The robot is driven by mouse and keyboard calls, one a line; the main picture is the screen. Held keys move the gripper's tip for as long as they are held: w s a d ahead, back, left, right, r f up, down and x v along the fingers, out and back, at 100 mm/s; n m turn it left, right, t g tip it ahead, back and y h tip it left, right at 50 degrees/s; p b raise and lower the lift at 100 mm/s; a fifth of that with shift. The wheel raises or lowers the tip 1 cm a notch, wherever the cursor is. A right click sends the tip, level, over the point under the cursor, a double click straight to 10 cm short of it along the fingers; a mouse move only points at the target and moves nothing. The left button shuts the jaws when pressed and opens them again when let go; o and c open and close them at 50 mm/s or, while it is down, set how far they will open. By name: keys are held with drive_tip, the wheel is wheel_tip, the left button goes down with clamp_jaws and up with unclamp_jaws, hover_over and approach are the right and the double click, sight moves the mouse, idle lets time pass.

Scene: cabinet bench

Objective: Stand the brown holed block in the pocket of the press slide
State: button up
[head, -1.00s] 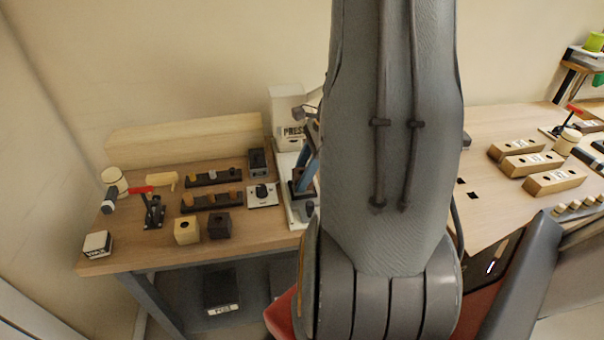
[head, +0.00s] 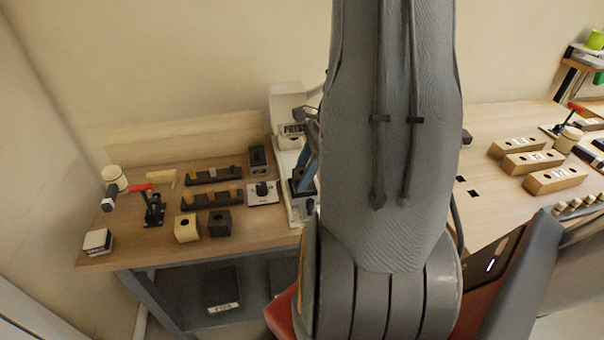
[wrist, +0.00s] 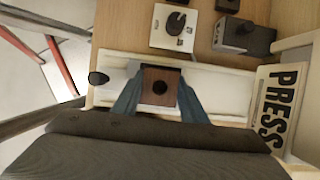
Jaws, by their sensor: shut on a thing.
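The brown holed block (wrist: 151,79) is between the two blue fingers of my gripper (wrist: 158,98) in the wrist view, its dark round hole facing the camera. My gripper is shut on it, one finger on each side. The block is over the white press slide (wrist: 215,90), near the end with a black knob (wrist: 98,78). The pocket is hidden under the block and fingers, so I cannot tell whether the block is seated or above it. In the head view, my arm covers much of the press (head: 286,100); a blue finger and a dark block show beside it.
A pale holed block (head: 186,228) and a dark holed block (head: 219,222) stand at the bench front. Peg racks (head: 211,198), a red-handled clamp (head: 153,207) and a white switch plate (head: 263,193) are left of the press. The PRESS sign (wrist: 280,105) stands close at right.

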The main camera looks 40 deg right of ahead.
drive_tip(key=shift+f, duration=0.25)
idle(0.3)
drive_tip(key=o, duration=1)
drive_tip(key=shift+o, duration=0.8)
drive_tip(key=shift+s, duration=0.1)
drive_tip(key=shift+o, duration=0.3)
drive_tip(key=shift+a+f, duration=0.1)
drive_tip(key=p+v, duration=0.6)
drive_tip(key=v, duration=0.1)
drive_tip(key=shift+p, duration=0.3)
